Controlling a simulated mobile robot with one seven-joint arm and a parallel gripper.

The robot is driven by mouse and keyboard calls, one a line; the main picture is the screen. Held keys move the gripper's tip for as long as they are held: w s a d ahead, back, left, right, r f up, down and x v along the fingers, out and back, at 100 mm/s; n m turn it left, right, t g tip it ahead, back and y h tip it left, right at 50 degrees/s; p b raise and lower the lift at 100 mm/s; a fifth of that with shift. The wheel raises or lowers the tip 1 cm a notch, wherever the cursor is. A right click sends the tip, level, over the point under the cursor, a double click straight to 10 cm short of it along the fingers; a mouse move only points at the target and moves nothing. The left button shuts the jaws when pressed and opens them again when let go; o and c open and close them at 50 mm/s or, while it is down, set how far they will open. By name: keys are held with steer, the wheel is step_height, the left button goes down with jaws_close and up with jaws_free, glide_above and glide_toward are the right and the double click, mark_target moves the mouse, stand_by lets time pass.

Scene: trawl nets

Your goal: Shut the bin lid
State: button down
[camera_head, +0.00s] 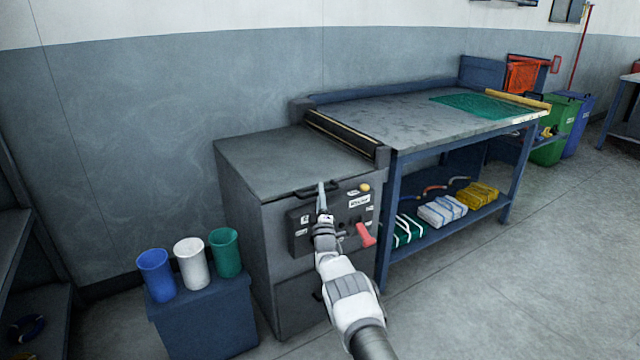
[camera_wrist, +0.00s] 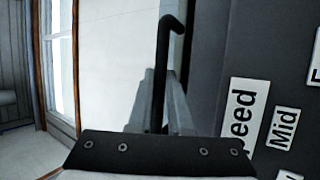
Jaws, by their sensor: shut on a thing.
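A dark grey cabinet (camera_head: 250,215) stands at the centre, with a flat grey top (camera_head: 280,155) that looks lid-like and appears level. A black bar handle (camera_head: 304,193) is at the top of its front edge, and it also shows in the wrist view (camera_wrist: 169,35). My gripper (camera_head: 322,190) is at this handle, with its fingers closed around the bar. In the wrist view my gripper (camera_wrist: 160,100) has the dark bar between its fingers. Whether any gap is under the top cannot be told. Green (camera_head: 550,143) and blue (camera_head: 580,118) bins stand far right.
A control panel (camera_head: 300,232) with labels and a red lever (camera_head: 365,236) lies right below my gripper. A workbench (camera_head: 400,115) adjoins on the right. Blue, white and green cups stand on a low blue box (camera_head: 205,325) at left. Floor at front right is clear.

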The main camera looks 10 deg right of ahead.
steer(key=shift+f, duration=1.1)
steer(key=c, duration=0.8)
jaws_free()
steer(key=shift+f, duration=0.1)
steer(key=shift+c, duration=0.2)
steer(key=shift+s+p, duration=0.1)
steer(key=shift+p, duration=0.2)
steer(key=p+v, duration=0.6)
steer(key=v, duration=1.1)
steer(key=shift+p, duration=0.3)
steer(key=shift+a, duration=0.1)
